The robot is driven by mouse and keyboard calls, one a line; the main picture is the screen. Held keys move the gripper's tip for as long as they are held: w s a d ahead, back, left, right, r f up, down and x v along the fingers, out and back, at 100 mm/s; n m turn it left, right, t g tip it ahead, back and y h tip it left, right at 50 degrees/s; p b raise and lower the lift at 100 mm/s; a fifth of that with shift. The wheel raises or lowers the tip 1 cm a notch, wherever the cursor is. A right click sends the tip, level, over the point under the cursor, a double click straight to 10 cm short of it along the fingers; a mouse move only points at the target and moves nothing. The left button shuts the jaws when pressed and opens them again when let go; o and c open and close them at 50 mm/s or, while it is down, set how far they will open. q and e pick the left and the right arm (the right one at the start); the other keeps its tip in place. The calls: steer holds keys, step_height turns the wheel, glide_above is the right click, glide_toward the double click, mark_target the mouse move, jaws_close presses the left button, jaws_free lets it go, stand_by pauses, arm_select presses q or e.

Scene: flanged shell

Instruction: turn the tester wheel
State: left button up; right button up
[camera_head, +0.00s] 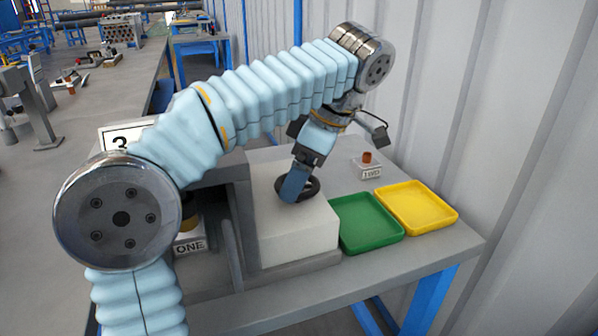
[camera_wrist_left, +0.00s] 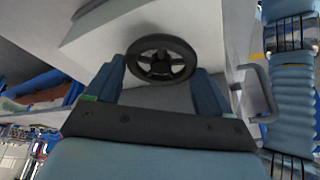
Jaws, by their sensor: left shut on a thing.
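The tester wheel is a dark spoked handwheel (camera_head: 312,186) on the pale block-shaped tester (camera_head: 312,232). In the left wrist view the wheel (camera_wrist_left: 161,59) shows its rim and spokes at the fingertips. My left gripper (camera_head: 291,190) points down at the wheel, and its blue fingers hide part of the rim. In the left wrist view its two fingers (camera_wrist_left: 160,85) stand at either side of the wheel's near part. The left gripper is shut on the wheel. My right gripper is not in view.
A green tray (camera_head: 366,222) and a yellow tray (camera_head: 416,208) lie right of the tester. A small brown part (camera_head: 367,158) stands on a labelled block behind them. A grey upright plate (camera_head: 238,225) stands left of the tester. A corrugated wall (camera_head: 520,130) bounds the right side.

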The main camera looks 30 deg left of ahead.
arm_select(q)
steer(key=n, duration=0.2)
steer(key=n+g+h, duration=0.1)
steer(key=n, duration=0.2)
steer(key=shift+w+g, duration=0.1)
steer(key=shift+g, duration=0.2)
steer(key=shift+n+g+h, duration=0.3)
steer(key=shift+n+g, duration=0.1)
steer(key=shift+n, duration=0.9)
steer(key=o, duration=0.9)
steer(key=shift+a+m, duration=0.1)
steer(key=shift+m, duration=0.2)
